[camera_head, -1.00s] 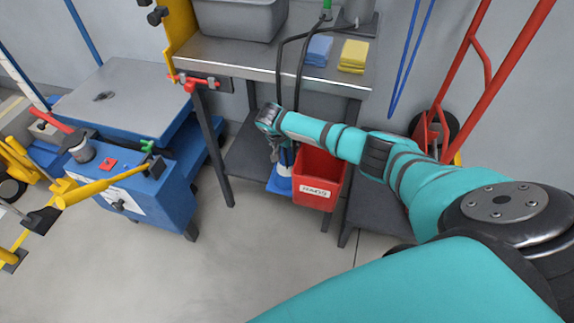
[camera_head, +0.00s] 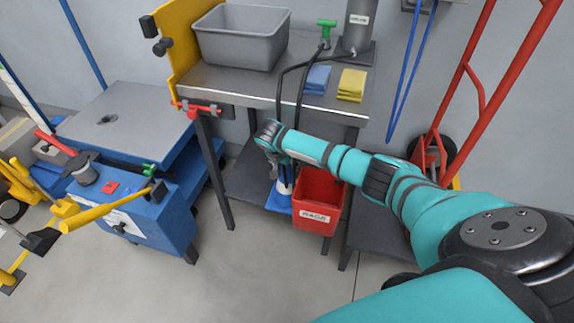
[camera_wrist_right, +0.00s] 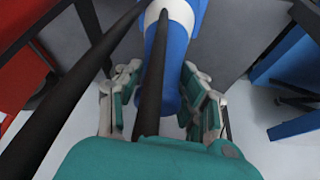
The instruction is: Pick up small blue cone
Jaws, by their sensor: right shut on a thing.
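The small blue cone (camera_head: 284,187) with a white band stands on the lower shelf of the workbench, just left of a red bin. The right wrist view shows its blue and white body (camera_wrist_right: 176,62) between the two fingers. My right gripper (camera_head: 279,172) reaches down over the cone and is shut on it; the wrist hides the cone's top in the head view. Dark hoses cross in front of the cone in the right wrist view. My left gripper is not in view.
The red bin (camera_head: 318,192) is close beside the cone. Black hoses (camera_head: 302,82) hang from the bench top (camera_head: 255,78) near my wrist. A blue lift cart (camera_head: 150,215) stands left, a red hand truck (camera_head: 478,90) right. The floor in front is clear.

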